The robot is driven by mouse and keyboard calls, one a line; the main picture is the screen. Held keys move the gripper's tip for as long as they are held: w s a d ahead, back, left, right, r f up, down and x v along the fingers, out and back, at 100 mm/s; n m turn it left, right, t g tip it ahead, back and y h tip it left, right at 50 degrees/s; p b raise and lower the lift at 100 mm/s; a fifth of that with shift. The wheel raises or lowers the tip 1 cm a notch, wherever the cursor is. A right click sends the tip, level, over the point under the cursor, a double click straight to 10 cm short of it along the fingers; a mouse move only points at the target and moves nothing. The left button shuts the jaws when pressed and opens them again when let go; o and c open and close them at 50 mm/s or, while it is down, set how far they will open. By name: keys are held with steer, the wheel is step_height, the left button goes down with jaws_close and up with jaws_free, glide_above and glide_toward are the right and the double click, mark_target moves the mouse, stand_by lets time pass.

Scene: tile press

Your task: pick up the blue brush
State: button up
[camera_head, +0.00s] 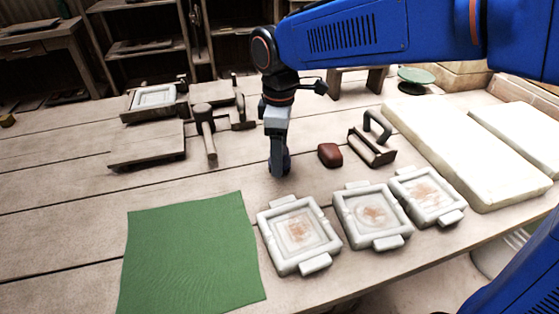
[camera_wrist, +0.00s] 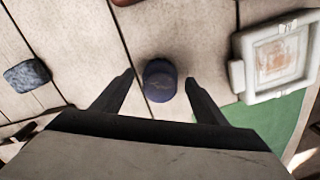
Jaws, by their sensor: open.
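The blue brush shows in the wrist view as a dark blue, round-topped piece (camera_wrist: 160,80), seen from above. In the head view a bit of dark blue (camera_head: 286,161) shows at my fingers, mostly hidden by them. My gripper (camera_head: 278,166) points down over the middle of the table. In the wrist view my open gripper (camera_wrist: 160,88) has one finger on each side of the brush, with gaps between. I cannot tell how far down the fingers reach along it.
A dark red block (camera_head: 330,155) and a handled tool (camera_head: 373,145) lie to the right. White moulds (camera_head: 299,235) and a green cloth (camera_head: 190,255) lie in front. A mallet (camera_head: 205,135) lies left. A blue-grey lump (camera_wrist: 27,75) shows in the wrist view.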

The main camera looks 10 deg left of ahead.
steer(key=c, duration=1.1)
steer(key=shift+c, duration=0.2)
step_height(320, 180, up, 10)
steer(key=shift+r, duration=0.1)
steer(key=shift+o, duration=0.6)
steer(key=shift+s, duration=0.1)
